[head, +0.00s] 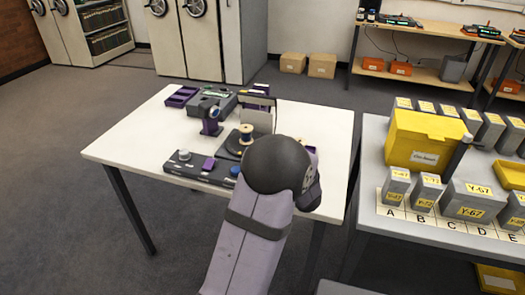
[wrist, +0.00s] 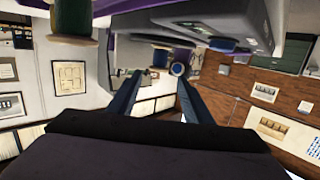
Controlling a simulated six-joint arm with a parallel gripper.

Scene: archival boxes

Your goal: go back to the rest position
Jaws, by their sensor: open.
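My arm rises from the bottom of the head view, and its dark round joint covers the right part of the white table (head: 130,148). My gripper is hidden behind that joint there. In the wrist view my gripper (wrist: 158,77) shows two dark blue fingers set apart. I see nothing held between them. A small round blue-and-pale part and a tan part show beyond the fingertips, and I cannot tell how far off they are.
The right grey table holds a yellow bin (head: 420,138) and several grey labelled boxes (head: 472,200). Cardboard boxes (head: 322,66) stand by the wall. The floor at left is clear.

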